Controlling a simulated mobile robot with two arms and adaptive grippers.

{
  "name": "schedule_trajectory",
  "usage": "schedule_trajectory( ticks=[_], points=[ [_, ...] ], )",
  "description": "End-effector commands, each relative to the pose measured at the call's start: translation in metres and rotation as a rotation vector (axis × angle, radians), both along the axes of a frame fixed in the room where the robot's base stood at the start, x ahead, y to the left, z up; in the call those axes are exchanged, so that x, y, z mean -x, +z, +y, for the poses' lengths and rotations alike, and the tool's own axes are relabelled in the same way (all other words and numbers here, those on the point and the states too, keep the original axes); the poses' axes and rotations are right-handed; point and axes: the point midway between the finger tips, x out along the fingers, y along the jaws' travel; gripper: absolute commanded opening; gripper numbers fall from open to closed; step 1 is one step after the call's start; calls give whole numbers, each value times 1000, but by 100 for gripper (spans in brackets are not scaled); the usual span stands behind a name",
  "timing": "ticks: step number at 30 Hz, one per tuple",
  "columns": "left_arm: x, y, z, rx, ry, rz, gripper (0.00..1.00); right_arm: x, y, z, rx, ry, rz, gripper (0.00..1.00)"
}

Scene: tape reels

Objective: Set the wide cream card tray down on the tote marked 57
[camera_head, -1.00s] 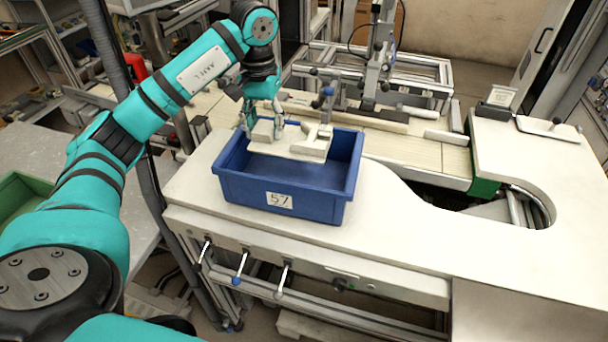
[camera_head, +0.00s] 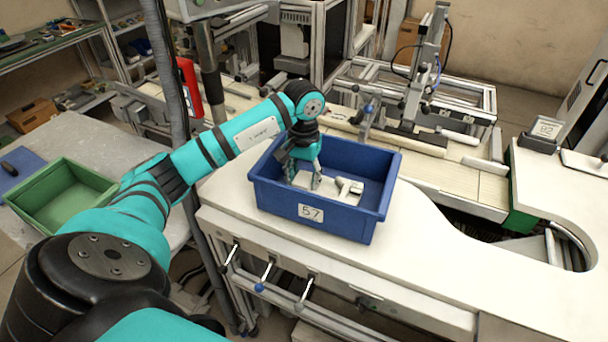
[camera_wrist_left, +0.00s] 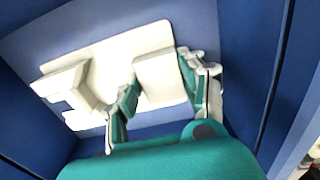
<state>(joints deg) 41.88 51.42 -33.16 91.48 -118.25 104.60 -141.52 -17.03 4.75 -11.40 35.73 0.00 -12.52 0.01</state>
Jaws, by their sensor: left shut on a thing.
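The wide cream card tray (camera_head: 331,184) is a flat plate with raised blocks, and it is inside the blue tote marked 57 (camera_head: 343,217). My left gripper (camera_head: 303,182) reaches down into the tote and is shut on a raised block of the tray. In the left wrist view the tray (camera_wrist_left: 107,62) lies between the blue tote walls (camera_wrist_left: 245,60), with my left gripper's fingers (camera_wrist_left: 160,92) on either side of one block. I cannot tell whether the tray touches the tote's floor. My right gripper is not in view.
The tote stands on a white curved worktop (camera_head: 430,270) with free room to its right. A green bin (camera_head: 62,195) sits on the grey table at left. A conveyor and metal fixtures (camera_head: 410,110) stand behind the tote. A small marked block (camera_head: 541,136) is at right.

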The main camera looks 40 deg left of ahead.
Motion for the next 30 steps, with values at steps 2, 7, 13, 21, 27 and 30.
schedule_trajectory(
  ticks=[2, 7, 13, 21, 27, 30],
  points=[
    [0, 0, 0, 1, 0, -1, 3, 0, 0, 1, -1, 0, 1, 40],
    [0, -2, 0, 0, 0, -1, 3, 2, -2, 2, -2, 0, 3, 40],
    [0, -3, 0, 0, 0, 0, 57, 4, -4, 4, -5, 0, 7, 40],
    [0, -2, 0, 0, 0, 0, 65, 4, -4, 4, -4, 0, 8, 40],
    [-1, 7, 0, -1, 0, -3, 65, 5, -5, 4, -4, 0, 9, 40],
    [-1, 23, 1, -2, 0, -6, 65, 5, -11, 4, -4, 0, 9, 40]
  ],
)
